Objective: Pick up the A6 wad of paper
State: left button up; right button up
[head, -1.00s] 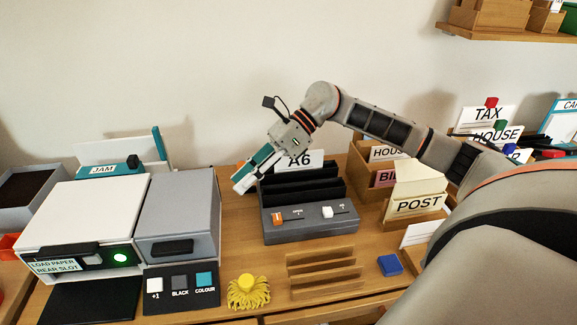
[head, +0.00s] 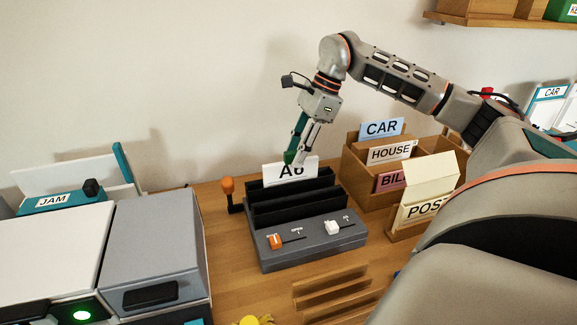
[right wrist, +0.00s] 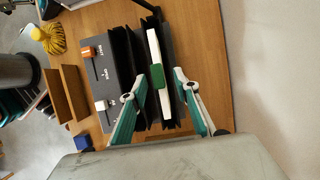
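The white A6 wad of paper (head: 291,172) stands upright in the rear slot of a dark grey slotted machine (head: 310,243). My right gripper (head: 297,160) points down at the wad's top edge, partly covering its label. In the right wrist view, the wad (right wrist: 153,47) shows as a thin white strip with a green patch at its middle. The fingers of my right gripper (right wrist: 159,74) are spread, one on each side of the strip, with gaps visible. How deep the fingertips reach is hard to tell. My left gripper is not in view.
An orange-topped lever (head: 228,186) stands just left of the machine. A wooden sorter (head: 358,190) with CAR, HOUSE and BILL cards and a POST box (head: 425,207) stand at the right. A white and grey printer (head: 155,250) is at the left.

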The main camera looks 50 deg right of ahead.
aim_at(291, 161)
jog(key=x, duration=0.4)
jog(key=shift+b, duration=0.35)
jog(key=shift+r, duration=0.1)
grip_shut()
